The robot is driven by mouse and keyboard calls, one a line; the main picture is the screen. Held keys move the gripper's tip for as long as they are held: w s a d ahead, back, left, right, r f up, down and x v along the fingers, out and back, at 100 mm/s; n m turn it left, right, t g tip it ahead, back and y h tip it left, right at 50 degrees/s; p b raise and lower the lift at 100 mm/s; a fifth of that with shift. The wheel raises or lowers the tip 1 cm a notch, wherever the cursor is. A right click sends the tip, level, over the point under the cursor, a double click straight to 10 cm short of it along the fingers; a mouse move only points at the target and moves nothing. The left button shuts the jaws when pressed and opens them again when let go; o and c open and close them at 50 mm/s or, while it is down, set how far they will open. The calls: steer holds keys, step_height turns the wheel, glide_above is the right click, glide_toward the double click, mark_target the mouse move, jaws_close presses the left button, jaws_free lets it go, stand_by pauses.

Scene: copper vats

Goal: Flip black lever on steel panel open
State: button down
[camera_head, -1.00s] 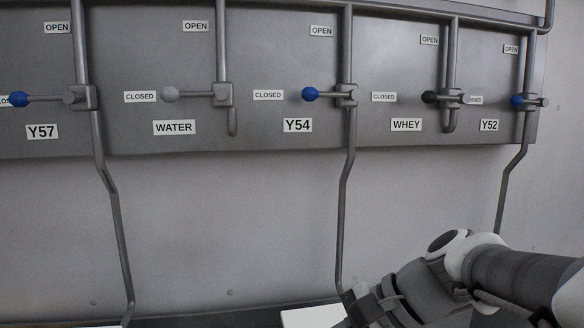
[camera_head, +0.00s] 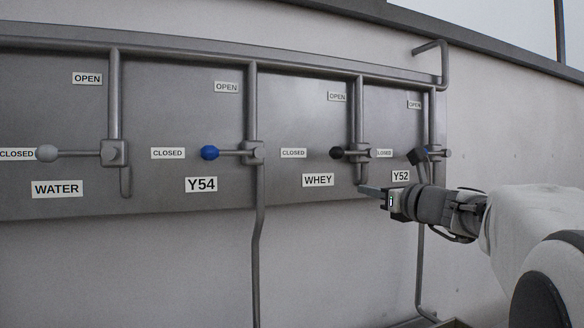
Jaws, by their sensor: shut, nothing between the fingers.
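The black lever (camera_head: 337,153) is on the steel panel (camera_head: 300,115), above the WHEY label (camera_head: 317,180). Its handle lies level, with the black knob pointing left beside a CLOSED label (camera_head: 293,153). An OPEN label (camera_head: 337,97) sits above it. My gripper (camera_head: 372,192) is shut and empty. It points left, just below and to the right of the black lever's valve, near the lower end of its short pipe. I cannot tell whether the fingertips touch the pipe.
Vertical pipes (camera_head: 257,230) stand out from the panel.

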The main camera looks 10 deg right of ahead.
mark_target(350, 153)
steer(key=shift+d+r, duration=0.25)
steer(key=shift+r, duration=0.05)
steer(key=w+a+r+p, duration=0.2)
steer(key=w+r+p, duration=0.2)
steer(key=w, duration=0.6)
steer(key=shift+w+r+p, duration=0.15)
steer(key=shift+w+p, duration=0.15)
steer(key=shift+w, duration=0.05)
steer(key=shift+r, duration=0.1)
steer(key=shift+s+a+r+m+p, duration=0.15)
steer(key=shift+r+m+p, duration=0.25)
steer(key=shift+m+p, duration=0.2)
